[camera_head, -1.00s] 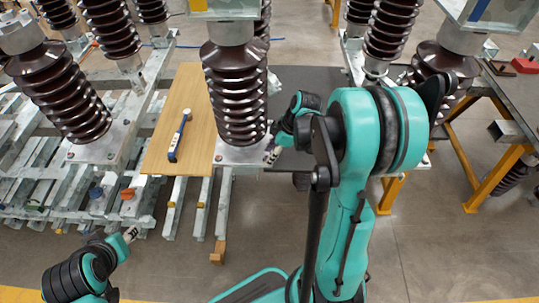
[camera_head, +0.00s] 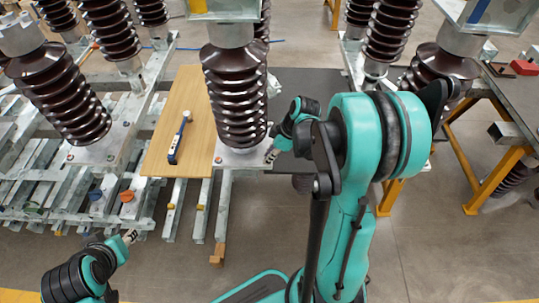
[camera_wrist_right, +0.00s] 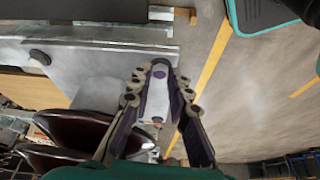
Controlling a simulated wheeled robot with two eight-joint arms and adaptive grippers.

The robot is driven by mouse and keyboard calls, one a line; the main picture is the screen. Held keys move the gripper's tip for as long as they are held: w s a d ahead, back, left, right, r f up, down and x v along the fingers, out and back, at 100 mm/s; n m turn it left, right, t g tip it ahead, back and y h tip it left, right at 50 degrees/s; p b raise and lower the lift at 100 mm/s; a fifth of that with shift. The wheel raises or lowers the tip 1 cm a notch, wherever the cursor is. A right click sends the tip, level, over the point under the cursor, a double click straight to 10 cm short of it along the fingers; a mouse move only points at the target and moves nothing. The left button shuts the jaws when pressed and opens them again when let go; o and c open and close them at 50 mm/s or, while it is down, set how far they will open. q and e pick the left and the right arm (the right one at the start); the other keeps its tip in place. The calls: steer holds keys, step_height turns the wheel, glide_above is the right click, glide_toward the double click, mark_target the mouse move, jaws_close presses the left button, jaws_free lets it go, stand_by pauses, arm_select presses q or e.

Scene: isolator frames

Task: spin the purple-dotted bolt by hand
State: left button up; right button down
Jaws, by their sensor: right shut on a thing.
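The purple-dotted bolt (camera_wrist_right: 158,74) shows in the right wrist view near the corner of the pale metal base plate (camera_wrist_right: 105,58). My right gripper (camera_wrist_right: 160,76) has its two fingers on either side of the bolt, with the fingertips closed in on it. In the head view my right gripper (camera_head: 271,155) is at the right front corner of the base plate under the middle brown insulator (camera_head: 235,95); the bolt is too small to make out there. My left gripper (camera_head: 131,236) is low at the left, away from the insulators; its jaws are too small to read.
A blue-and-white tool (camera_head: 178,140) lies on the wooden board (camera_head: 158,135) left of the insulator. Another bolt (camera_wrist_right: 40,57) sits on the plate in the right wrist view. Metal rails (camera_head: 35,180) fill the left. The floor at front right is open.

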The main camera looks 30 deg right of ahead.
steer(key=m, duration=0.1)
steer(key=m+h, duration=0.1)
steer(key=m, duration=0.1)
steer(key=m+t, duration=0.1)
steer(key=m, duration=0.1)
steer(key=shift+s+a+h, duration=0.15)
steer(key=shift+a+h, duration=0.1)
steer(key=shift+h, duration=0.05)
steer(key=m, duration=0.2)
steer(key=m+h, duration=0.2)
steer(key=m, duration=0.1)
steer(key=shift+a+m+t, duration=0.25)
steer(key=shift+m+t, duration=0.05)
steer(key=m+h, duration=0.1)
steer(key=m, duration=0.1)
steer(key=m+h, duration=0.1)
steer(key=m, duration=0.2)
steer(key=shift+a+b, duration=0.2)
steer(key=shift+b, duration=0.15)
steer(key=m+g, duration=0.1)
steer(key=m, duration=0.1)
steer(key=m+g+h, duration=0.1)
steer(key=m, duration=0.2)
steer(key=shift+w+a+h, duration=0.15)
steer(key=shift+w+h, duration=0.05)
steer(key=shift+h, duration=0.1)
steer(key=shift+m, duration=0.4)
steer(key=c, duration=1.4)
jaws_free()
